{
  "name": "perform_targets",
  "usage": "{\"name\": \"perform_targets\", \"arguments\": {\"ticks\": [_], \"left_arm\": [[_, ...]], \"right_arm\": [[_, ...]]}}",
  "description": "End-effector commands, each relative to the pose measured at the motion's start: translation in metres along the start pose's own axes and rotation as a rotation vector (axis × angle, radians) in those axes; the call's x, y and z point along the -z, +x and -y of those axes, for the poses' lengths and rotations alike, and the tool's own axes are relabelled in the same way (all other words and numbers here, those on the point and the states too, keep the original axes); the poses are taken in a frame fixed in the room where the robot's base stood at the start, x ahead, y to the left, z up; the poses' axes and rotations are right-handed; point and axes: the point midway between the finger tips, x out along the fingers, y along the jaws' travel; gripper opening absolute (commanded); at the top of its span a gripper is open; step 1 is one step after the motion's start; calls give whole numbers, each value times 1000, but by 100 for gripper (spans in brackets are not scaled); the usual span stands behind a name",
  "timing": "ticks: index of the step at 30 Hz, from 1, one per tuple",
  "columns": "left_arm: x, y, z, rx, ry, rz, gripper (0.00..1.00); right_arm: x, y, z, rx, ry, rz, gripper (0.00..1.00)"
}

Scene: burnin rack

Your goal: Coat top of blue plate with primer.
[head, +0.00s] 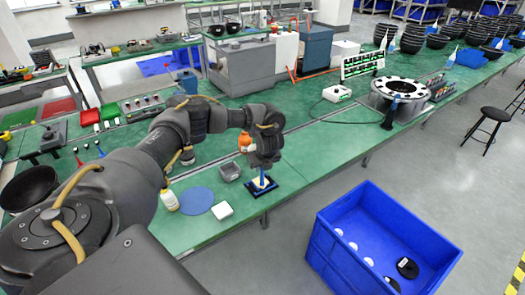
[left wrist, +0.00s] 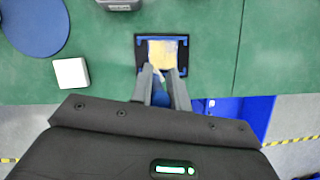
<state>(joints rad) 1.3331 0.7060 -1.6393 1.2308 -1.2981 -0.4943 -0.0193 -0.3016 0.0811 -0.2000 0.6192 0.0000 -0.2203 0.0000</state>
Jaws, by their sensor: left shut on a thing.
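A small square blue plate (head: 272,181) lies in a dark holder near the table's front edge, and its blue rim also shows in the left wrist view (left wrist: 141,40). A cream-yellow patch covers much of its middle. My left gripper (head: 262,166) is above the plate, shut on a blue-handled tool that points down at it. In the left wrist view the left gripper (left wrist: 161,88) holds the blue tool (left wrist: 160,97) between its fingers at the plate's near side. The tool's tip is hard to make out, so I cannot tell whether it touches. My right gripper is out of view.
A flat blue disc (head: 196,200), a white block (head: 222,210), a grey tray (head: 229,172) and a yellow-labelled bottle (head: 169,200) stand left of the plate. An orange bottle (head: 245,141) is behind my gripper. A blue bin (head: 330,243) stands beyond the table's front edge.

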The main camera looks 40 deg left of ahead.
Motion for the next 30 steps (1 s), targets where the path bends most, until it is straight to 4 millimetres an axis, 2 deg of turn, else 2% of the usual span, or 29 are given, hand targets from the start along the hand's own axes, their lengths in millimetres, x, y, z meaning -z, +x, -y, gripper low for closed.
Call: {"name": "perform_targets", "arguments": {"ticks": [1,18,30], "left_arm": [[-1,-8,2,0,4,-1,0],[-19,-54,5,2,10,-1,0],[-20,-55,6,2,11,-1,0]], "right_arm": [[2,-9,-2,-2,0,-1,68],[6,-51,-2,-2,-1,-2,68],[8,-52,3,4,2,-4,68]]}}
